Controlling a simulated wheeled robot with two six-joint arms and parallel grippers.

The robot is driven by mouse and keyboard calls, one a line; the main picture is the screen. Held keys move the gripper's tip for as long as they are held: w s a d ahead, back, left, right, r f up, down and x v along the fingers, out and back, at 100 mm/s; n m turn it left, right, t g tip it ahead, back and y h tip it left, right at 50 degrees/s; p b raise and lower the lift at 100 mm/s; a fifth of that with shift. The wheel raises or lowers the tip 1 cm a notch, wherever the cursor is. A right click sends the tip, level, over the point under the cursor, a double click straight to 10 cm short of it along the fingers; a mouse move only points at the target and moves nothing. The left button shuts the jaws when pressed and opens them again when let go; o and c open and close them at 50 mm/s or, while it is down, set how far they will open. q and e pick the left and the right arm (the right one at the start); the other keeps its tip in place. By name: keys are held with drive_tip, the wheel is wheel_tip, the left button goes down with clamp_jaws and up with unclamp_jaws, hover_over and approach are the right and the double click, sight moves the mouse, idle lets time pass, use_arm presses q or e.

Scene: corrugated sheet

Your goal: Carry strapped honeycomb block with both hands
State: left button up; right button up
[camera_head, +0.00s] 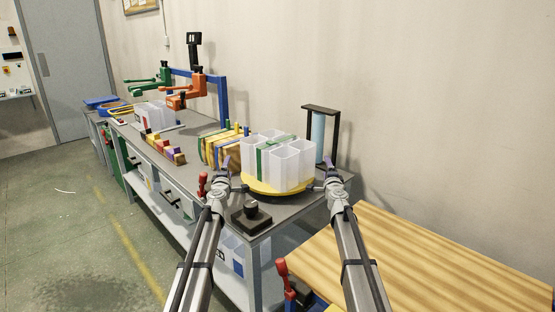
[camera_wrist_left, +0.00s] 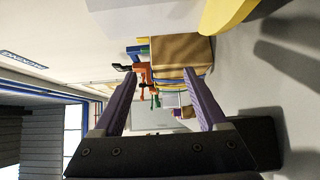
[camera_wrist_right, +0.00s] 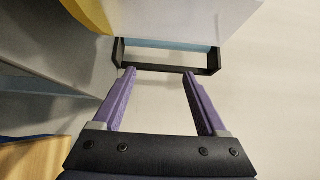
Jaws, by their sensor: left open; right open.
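The strapped honeycomb block (camera_head: 298,170), white translucent cells with a green strap (camera_head: 260,162), stands upright on a yellow round plate (camera_head: 262,187) at the near end of the workbench. My left gripper (camera_head: 226,163) is open and empty, left of the block and apart from it. My right gripper (camera_head: 331,165) is open and empty, close to the block's right side; contact cannot be told from the head view. The left wrist view shows open purple fingers (camera_wrist_left: 160,75) with nothing between them. The right wrist view shows the block (camera_wrist_right: 180,18) beyond the open fingers (camera_wrist_right: 160,72).
A black stand with a light-blue roll (camera_head: 318,138) is behind the block. Yellow and green upright boards (camera_head: 218,147) stand to its left. A black knobbed fixture (camera_head: 251,214) sits at the bench's near corner. A wooden table (camera_head: 450,260) is at the right, its top mostly clear.

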use_arm(q)
drive_tip(key=w+d, duration=0.1)
drive_tip(key=w, duration=0.7)
drive_tip(key=shift+d, duration=0.15)
use_arm(e)
drive_tip(key=w+a, duration=0.1)
drive_tip(key=w, duration=0.7)
drive_tip(key=shift+a, duration=0.2)
